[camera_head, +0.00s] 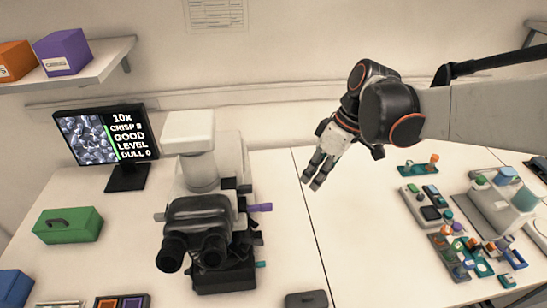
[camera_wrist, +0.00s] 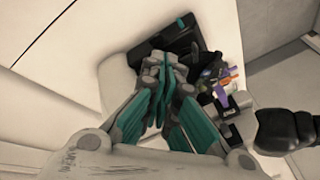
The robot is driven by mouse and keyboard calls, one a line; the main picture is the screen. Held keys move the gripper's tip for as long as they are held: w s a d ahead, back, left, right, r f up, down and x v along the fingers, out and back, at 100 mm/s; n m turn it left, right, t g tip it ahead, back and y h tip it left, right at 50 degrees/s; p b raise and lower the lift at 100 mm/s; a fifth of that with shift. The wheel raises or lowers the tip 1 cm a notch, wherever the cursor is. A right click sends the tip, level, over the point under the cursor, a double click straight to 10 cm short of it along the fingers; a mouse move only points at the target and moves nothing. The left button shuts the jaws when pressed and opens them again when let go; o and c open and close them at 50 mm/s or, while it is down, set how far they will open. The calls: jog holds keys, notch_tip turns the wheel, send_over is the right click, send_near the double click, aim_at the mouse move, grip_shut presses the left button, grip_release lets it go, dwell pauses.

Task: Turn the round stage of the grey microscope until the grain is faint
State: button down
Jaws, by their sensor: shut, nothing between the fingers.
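The grey microscope (camera_head: 188,135) stands left of centre in the head view, its black eyepieces (camera_head: 210,252) toward me. Its round stage cannot be made out behind the eyepieces. A purple knob (camera_head: 260,207) sticks out on its right side. The monitor (camera_head: 105,138) behind it shows a grey grain picture with bright and dark patches, and text reading 10x, CRISP 8, GOOD, LEVEL, DULL 0. My gripper (camera_head: 314,182) is shut and empty, above the table to the right of the microscope and apart from it. Its teal-padded fingers (camera_wrist: 160,92) fill the middle of the wrist view.
A green box (camera_head: 67,227) sits left of the microscope. A dark flat object (camera_head: 306,299) lies at the front. Small trays and a pale device (camera_head: 492,205) crowd the right side. A shelf (camera_head: 95,62) with boxes hangs at upper left. The table between microscope and trays is mostly clear.

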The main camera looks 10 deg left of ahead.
aim_at(254, 240)
jog(key=w+a+f+n+g+y, duration=0.1)
jog(key=w+a+f+n+g, duration=0.25)
jog(key=a+f+n, duration=0.35)
jog(key=s+a+f+g+b, duration=0.1)
jog(key=s+a+f+b, duration=0.2)
jog(key=s+a+f, duration=0.2)
jog(key=s+f, duration=0.2)
jog(key=s, duration=0.1)
jog(key=shift+s+a+f, duration=0.15)
jog(key=shift+s+f, duration=0.2)
jog(key=shift+f, duration=0.05)
jog(key=shift+s+m+t, duration=0.25)
jog(key=shift+s+m, duration=0.45)
